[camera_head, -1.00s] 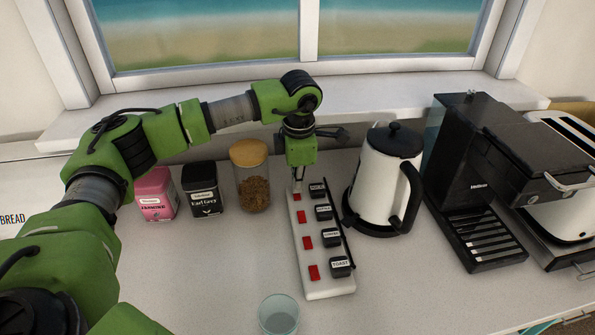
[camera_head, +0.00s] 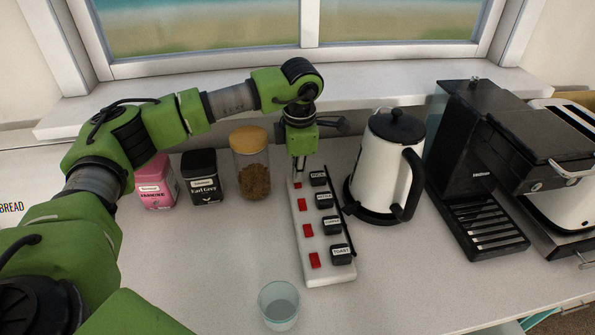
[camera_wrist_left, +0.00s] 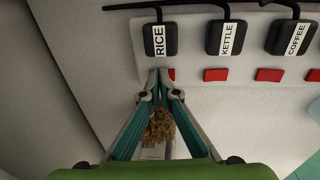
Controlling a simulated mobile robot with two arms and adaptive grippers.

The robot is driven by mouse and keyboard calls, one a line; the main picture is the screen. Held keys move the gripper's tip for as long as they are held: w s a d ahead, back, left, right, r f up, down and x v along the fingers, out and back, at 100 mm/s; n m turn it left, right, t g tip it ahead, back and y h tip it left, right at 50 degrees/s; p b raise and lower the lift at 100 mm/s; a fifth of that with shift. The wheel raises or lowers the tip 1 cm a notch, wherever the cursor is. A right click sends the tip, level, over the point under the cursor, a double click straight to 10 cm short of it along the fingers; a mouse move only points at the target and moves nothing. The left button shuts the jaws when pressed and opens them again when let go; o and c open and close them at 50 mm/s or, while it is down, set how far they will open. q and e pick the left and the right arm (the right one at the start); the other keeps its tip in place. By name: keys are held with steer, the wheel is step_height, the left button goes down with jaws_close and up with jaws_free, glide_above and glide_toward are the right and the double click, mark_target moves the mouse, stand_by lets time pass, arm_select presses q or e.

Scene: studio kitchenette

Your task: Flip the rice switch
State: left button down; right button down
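A white power strip (camera_head: 324,272) lies on the counter with several red switches in a row, each beside a labelled black plug. The RICE plug (camera_wrist_left: 160,40) is at the strip's far end in the head view. The red rice switch (camera_head: 298,185) is there too; in the wrist view only a sliver (camera_wrist_left: 171,74) shows beside my fingertips. My left gripper (camera_wrist_left: 159,72) has its fingertips together, empty, right at this switch; I cannot tell whether they touch it. The switch's tilt is not clear. My right gripper is not in view.
A white kettle (camera_head: 385,172) stands close right of the strip, with a black coffee machine (camera_head: 462,160) beyond. A jar with a wooden lid (camera_head: 250,170), a black tin (camera_head: 202,180) and a pink tin (camera_head: 156,185) stand left. A glass (camera_head: 279,306) stands in front.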

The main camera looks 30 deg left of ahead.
mark_target(299, 185)
arm_select(q)
steer(key=shift+s+d+f, duration=0.15)
steer(key=shift+s+d, duration=0.2)
steer(key=shift+s, duration=0.15)
steer(key=shift+w+r+p, duration=0.1)
steer(key=shift+r+p, duration=0.25)
steer(key=shift+r, duration=0.15)
step_height(299, 185, up, 3)
steer(key=shift+d+r+p, duration=0.1)
steer(key=shift+r+p, duration=0.1)
steer(key=shift+p, duration=0.8)
step_height(299, 185, up, 10)
steer(key=s+b, duration=0.1)
steer(key=b, duration=0.1)
steer(key=shift+s+d+f+b, duration=0.15)
steer(key=shift+s+d+b, duration=0.1)
steer(key=shift+d+b, duration=0.15)
